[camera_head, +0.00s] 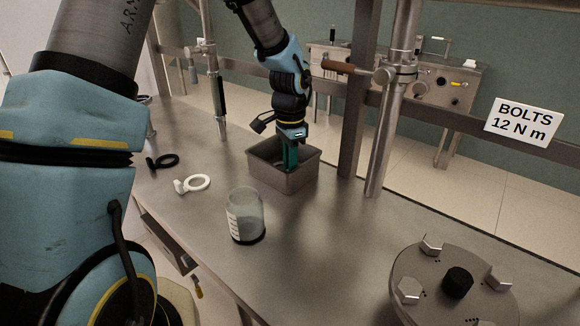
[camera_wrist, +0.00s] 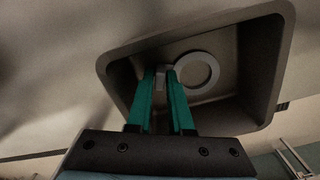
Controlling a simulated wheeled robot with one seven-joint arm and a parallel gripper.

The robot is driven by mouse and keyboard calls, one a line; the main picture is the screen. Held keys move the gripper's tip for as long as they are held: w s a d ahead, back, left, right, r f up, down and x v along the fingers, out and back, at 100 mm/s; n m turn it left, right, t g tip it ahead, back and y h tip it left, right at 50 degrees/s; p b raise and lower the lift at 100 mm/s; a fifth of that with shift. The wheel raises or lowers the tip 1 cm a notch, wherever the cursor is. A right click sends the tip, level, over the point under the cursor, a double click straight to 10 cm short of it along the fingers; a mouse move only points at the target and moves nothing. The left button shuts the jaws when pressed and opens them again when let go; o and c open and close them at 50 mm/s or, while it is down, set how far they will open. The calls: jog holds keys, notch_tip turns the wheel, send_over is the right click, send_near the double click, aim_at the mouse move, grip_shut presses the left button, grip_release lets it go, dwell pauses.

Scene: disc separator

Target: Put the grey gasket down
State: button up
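My gripper (camera_head: 290,165) reaches straight down into the grey metal tray (camera_head: 282,180) on the bench in the head view. In the wrist view, the two green fingers of my gripper (camera_wrist: 160,72) close on the tab of the grey gasket (camera_wrist: 212,73), a flat ring with a small handle. The ring extends to the right of the fingers, inside the walls of the tray (camera_wrist: 283,50). Whether the gasket touches the tray floor I cannot tell. In the head view the tray wall hides the gasket and the fingertips.
Steel posts (camera_head: 390,110) rise behind. The bench between is clear.

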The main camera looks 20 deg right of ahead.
jog(key=o, duration=0.3)
jog(key=shift+o, duration=0.2)
notch_tip(320, 180, up, 8)
jog(key=shift+f+b, duration=0.1)
jog(key=shift+b, duration=0.25)
jog(key=s+a+n, duration=0.2)
jog(key=a+n, duration=0.6)
jog(key=a, duration=0.7)
jog(key=s+a+f+n+t, duration=0.1)
jog(key=s+a+n, duration=0.2)
jog(key=a+n, duration=0.5)
jog(key=a, duration=0.7)
jog(key=shift+s+a+t, duration=0.15)
jog(key=shift+a+t, duration=0.05)
jog(key=shift+t, duration=0.1)
jog(key=shift+f, duration=0.1)
